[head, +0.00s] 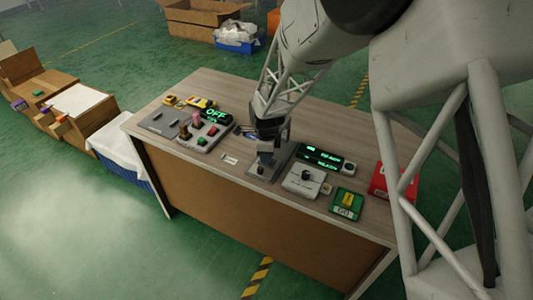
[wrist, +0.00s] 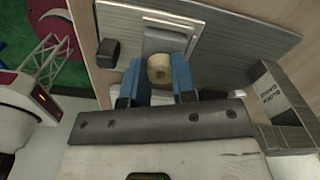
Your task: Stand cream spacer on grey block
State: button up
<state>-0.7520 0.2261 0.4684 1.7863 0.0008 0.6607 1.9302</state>
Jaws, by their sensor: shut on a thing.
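The cream spacer (wrist: 159,69) is a short ring with a hole in its face. It sits between the two blue fingers of my gripper (wrist: 158,80), which is shut on it. In the head view, my gripper (head: 266,150) is low over the grey plate (head: 268,169) in the middle of the table; the spacer cannot be made out there.
A dark block (wrist: 108,52) stands left of the fingers, and a labelled grey box (wrist: 287,97) stands right. On the table (head: 205,86), a button box (head: 203,136) is left of the plate, and a white switch box (head: 303,181) and green box (head: 347,203) are right.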

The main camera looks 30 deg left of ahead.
dwell(0.3)
jog(key=o, duration=1)
jog(key=shift+c, duration=0.2)
jog(key=shift+o, duration=0.3)
jog(key=shift+o, duration=1.4)
jog(key=shift+r, duration=0.1)
jog(key=shift+c, duration=0.3)
jog(key=shift+r, duration=0.35)
jog(key=shift+o, duration=0.9)
jog(key=shift+r, duration=2.95)
